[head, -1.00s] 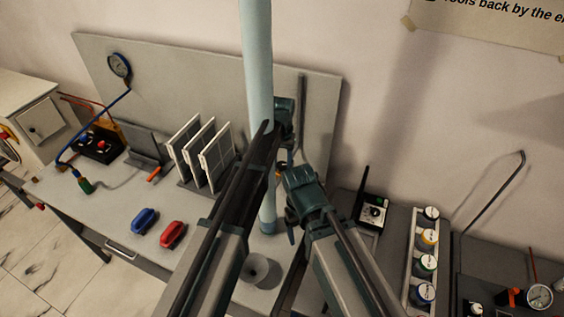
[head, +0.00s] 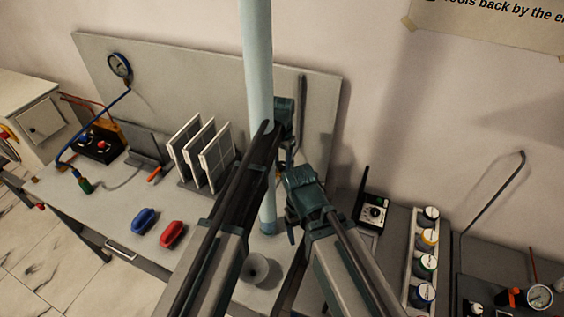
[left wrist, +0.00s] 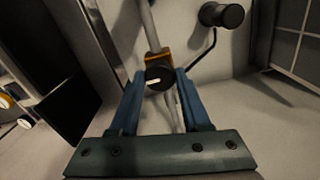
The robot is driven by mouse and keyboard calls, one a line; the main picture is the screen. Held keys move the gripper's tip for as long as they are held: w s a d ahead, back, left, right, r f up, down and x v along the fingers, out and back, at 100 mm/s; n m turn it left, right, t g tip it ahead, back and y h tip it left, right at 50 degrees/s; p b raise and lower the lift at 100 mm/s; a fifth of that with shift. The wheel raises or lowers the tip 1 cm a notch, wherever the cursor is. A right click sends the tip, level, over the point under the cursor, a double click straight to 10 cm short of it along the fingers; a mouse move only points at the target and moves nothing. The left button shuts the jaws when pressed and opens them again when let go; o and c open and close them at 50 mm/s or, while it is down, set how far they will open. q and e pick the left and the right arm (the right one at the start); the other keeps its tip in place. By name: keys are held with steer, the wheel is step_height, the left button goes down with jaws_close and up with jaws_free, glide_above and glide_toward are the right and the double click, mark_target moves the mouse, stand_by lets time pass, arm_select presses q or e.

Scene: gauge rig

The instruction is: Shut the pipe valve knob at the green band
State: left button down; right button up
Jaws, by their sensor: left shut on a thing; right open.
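A dark round knob (left wrist: 159,78) with a white pointer mark sits between the blue fingers of my left gripper (left wrist: 160,74) in the left wrist view. The gripper is shut on it. The mark lies nearly level, slightly tilted. Behind the knob is an orange-yellow valve body (left wrist: 153,57) on a thin grey pipe (left wrist: 150,26). I cannot make out a green band on it. In the head view my left gripper (head: 284,114) is beside the tall pale blue column, and my arm hides the knob. My right gripper (head: 292,225) is lower, open and apart from the valve.
Blue (head: 145,219) and red (head: 173,233) pieces lie on the bench, in front of upright white-framed panels (head: 203,150). A pressure gauge (head: 120,66) is on the backboard. A dial box (head: 373,211) and a rack of jars (head: 428,238) stand at right.

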mark_target(282, 164)
arm_select(q)
steer(key=shift+c, duration=1.8)
jaws_free()
steer(key=shift+r, duration=0.15)
step_height(282, 164, up, 14)
steer(key=p, duration=1.4)
steer(key=shift+f, duration=0.2)
